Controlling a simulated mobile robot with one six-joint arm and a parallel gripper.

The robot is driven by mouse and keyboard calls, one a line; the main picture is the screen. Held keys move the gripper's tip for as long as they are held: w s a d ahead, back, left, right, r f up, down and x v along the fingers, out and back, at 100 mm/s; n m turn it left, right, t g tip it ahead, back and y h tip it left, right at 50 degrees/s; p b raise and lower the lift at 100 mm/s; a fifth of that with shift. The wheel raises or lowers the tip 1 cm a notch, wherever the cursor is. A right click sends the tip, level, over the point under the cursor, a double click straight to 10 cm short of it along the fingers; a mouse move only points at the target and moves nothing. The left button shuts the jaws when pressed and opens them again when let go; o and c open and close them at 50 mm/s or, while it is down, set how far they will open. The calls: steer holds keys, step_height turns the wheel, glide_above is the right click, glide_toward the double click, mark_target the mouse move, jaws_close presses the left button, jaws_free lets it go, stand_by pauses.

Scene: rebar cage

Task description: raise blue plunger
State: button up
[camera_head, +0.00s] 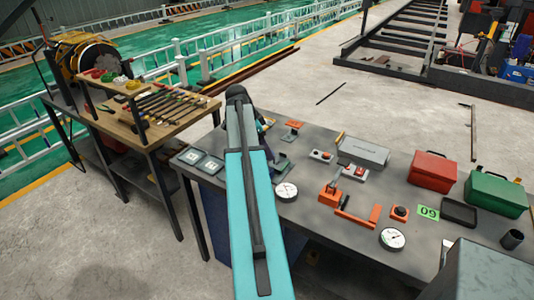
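My teal and grey arm reaches from the bottom edge up to the back left of the grey workbench (310,215). Its elbow hides most of the wrist. Dark parts near the bench top, just right of the arm, appear to be my gripper (279,160); its fingers are too small and covered to read. I cannot make out a blue plunger; it may be hidden behind my arm. A small bluish bit (269,121) shows beside the elbow, too small to identify.
The bench carries two dial gauges (286,191) (392,238), an orange clamp-like tool (340,199), a grey box (363,152), a red case (433,170) and a green case (495,194). A wooden tool table (150,130) stands at left. Concrete floor behind is mostly clear.

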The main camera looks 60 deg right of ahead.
steer(key=b+v, duration=0.2)
steer(key=v, duration=0.8)
steer(key=shift+r+b, duration=0.25)
steer(key=shift+b, duration=0.15)
